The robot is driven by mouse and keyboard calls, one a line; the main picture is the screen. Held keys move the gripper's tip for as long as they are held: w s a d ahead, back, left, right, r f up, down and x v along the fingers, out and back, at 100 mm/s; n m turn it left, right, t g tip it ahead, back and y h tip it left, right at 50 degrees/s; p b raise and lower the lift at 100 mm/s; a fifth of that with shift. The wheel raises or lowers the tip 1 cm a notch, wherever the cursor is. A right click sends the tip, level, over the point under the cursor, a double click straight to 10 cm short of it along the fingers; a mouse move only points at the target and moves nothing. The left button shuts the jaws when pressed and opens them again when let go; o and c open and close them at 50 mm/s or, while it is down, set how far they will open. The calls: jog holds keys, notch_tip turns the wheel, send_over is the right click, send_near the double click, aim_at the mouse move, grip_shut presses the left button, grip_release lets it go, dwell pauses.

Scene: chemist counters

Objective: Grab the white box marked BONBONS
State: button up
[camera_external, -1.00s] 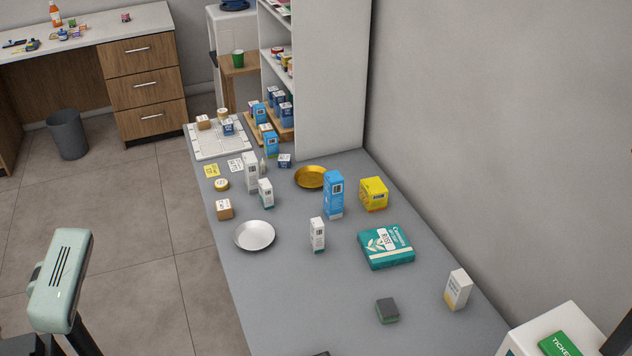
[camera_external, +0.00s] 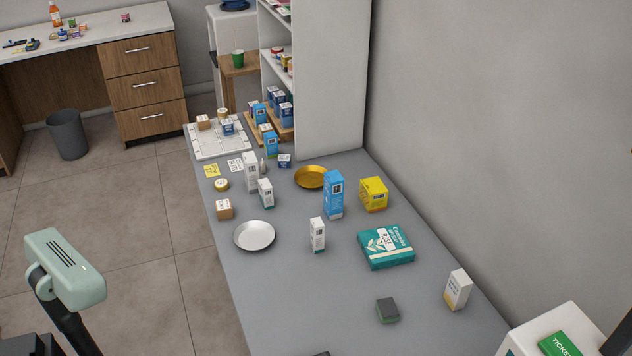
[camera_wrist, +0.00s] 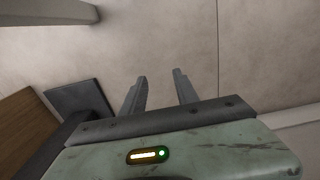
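Several white boxes stand on the grey counter, and their lettering is too small for me to tell which is marked BONBONS. One white box with a yellow lower edge (camera_external: 458,290) stands alone at the front right. A slim white box (camera_external: 318,236) stands near the middle. A tall white box (camera_external: 250,172) and a shorter white box (camera_external: 265,193) stand farther back left. In the wrist view my gripper (camera_wrist: 160,84) is open, with nothing between its fingers. In the external view my pale green arm part is left of the counter, and its fingers are hidden.
A silver plate (camera_external: 254,236), tall blue box (camera_external: 334,195), yellow box (camera_external: 374,194), teal box (camera_external: 387,246) and dark green-grey block (camera_external: 387,310) share the counter (camera_external: 290,300). A shelf unit (camera_external: 330,80) stands behind. The front left of the counter is clear.

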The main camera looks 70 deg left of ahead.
jog(key=o, duration=0.4)
